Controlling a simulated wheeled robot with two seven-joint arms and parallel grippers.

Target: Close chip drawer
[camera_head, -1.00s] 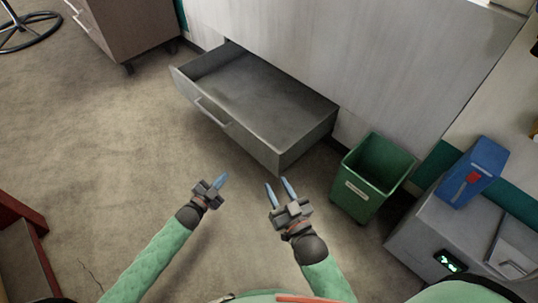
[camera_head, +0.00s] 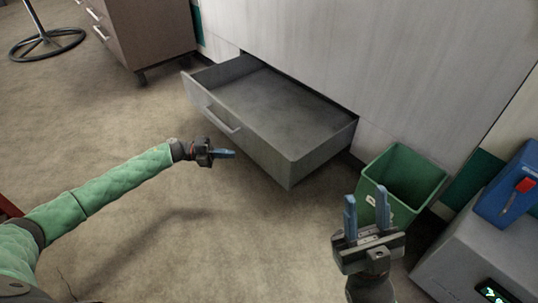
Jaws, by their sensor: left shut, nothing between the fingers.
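The chip drawer (camera_head: 285,112) is a grey, empty-looking drawer pulled out of the pale cabinet front, low above the floor. Its front panel carries a bar handle (camera_head: 222,121). My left gripper (camera_head: 232,154) is shut and empty, in front of the drawer's front panel and just below the handle in the picture; I cannot tell whether it touches the panel. My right gripper (camera_head: 367,211) is open and empty, to the right of the drawer and in front of the green bin.
A green bin (camera_head: 404,177) stands right of the drawer against the cabinet (camera_head: 420,60). A grey machine (camera_head: 475,245) with a blue box (camera_head: 510,185) is at the right edge. A brown drawer unit (camera_head: 150,35) stands at the upper left. The floor (camera_head: 110,120) at left is clear.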

